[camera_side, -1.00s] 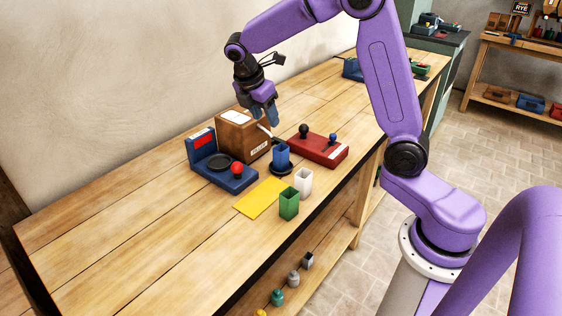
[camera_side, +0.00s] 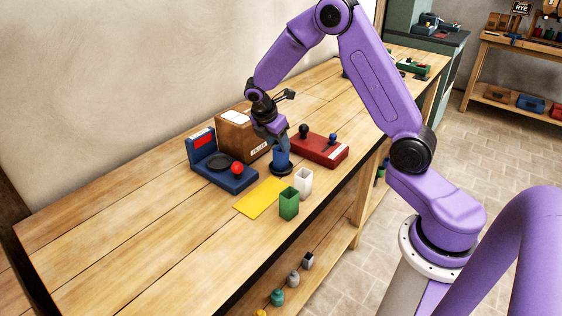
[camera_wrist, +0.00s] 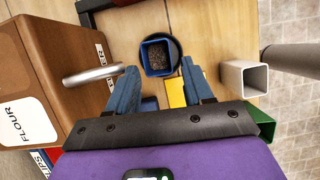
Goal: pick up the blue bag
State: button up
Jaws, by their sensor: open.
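The blue bag (camera_side: 281,161) is a small, open-topped square pouch standing upright on a dark round base (camera_side: 283,170) beside the flour box. In the wrist view the blue bag (camera_wrist: 144,57) holds dark grainy contents, and the round base (camera_wrist: 178,50) curves behind it. My gripper (camera_side: 277,138) points down just above the bag in the side view and partly covers it. In the wrist view my gripper (camera_wrist: 160,72) is open, with its blue fingers apart and the bag showing between and just beyond the tips. I cannot tell whether either finger touches it.
The brown flour box (camera_side: 236,138) has a metal spout (camera_wrist: 93,76) close to the left finger. A white bag (camera_side: 304,182) and green bag (camera_side: 289,205) stand nearby. A yellow sheet (camera_side: 257,202), blue scale (camera_side: 238,184) and red unit (camera_side: 322,152) surround it. The left bench is clear.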

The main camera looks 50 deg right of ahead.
aim_at(281, 158)
jog(key=shift+x, duration=2.65)
jog(key=shift+w+r, duration=0.1)
jog(key=shift+w, duration=0.05)
jog(key=c, duration=0.9)
jog(key=shift+r, duration=0.15)
